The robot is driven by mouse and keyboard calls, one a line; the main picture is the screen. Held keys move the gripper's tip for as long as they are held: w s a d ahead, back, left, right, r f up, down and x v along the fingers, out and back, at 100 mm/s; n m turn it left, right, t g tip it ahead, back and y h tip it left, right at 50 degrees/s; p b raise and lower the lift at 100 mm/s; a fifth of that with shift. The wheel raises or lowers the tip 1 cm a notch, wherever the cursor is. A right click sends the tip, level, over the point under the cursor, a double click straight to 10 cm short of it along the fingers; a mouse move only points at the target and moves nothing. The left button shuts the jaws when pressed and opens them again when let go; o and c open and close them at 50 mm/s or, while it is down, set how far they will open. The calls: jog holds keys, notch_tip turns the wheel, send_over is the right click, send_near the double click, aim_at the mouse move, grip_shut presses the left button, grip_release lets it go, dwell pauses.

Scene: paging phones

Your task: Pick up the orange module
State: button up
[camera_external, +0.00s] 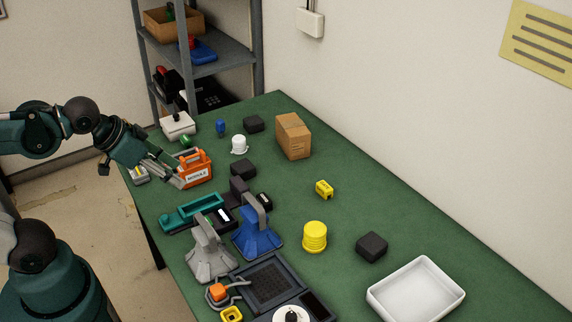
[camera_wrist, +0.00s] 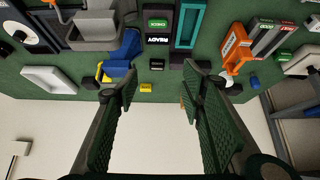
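The orange module (camera_external: 206,161) is a box with a carry handle and a white label reading "MODULE". It stands upright at the table's left side in the external view. In the wrist view the module (camera_wrist: 231,50) is at the upper right, beyond the right finger. My gripper (camera_external: 176,180) is just left of the module in the external view; I cannot tell whether it touches it. In the wrist view my gripper (camera_wrist: 162,88) has its fingers wide apart with nothing held between them. The module's lower left is partly hidden by my fingers in the external view.
A teal tray (camera_external: 178,220) lies in front of the module. Grey (camera_external: 210,262) and blue (camera_external: 257,240) handled stands are nearer the camera. A dark block (camera_external: 243,168) and white cup (camera_external: 239,145) are right of the module. Clear green table lies around the yellow block (camera_external: 324,189).

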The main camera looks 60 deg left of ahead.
dwell(0.3)
jog(key=o, duration=1.5)
jog(key=shift+c, duration=0.2)
jog(key=shift+w+a, duration=0.1)
jog(key=n+g+h+p, duration=0.3)
jog(key=n+g+p, duration=0.35)
jog(key=n, duration=1.05)
send_over(193, 162)
jog(key=shift+g, duration=0.25)
notch_tip(193, 162, down, 12)
jog(key=shift+f, duration=0.1)
jog(key=shift+a+f+n, duration=0.5)
jog(key=shift+f, duration=0.15)
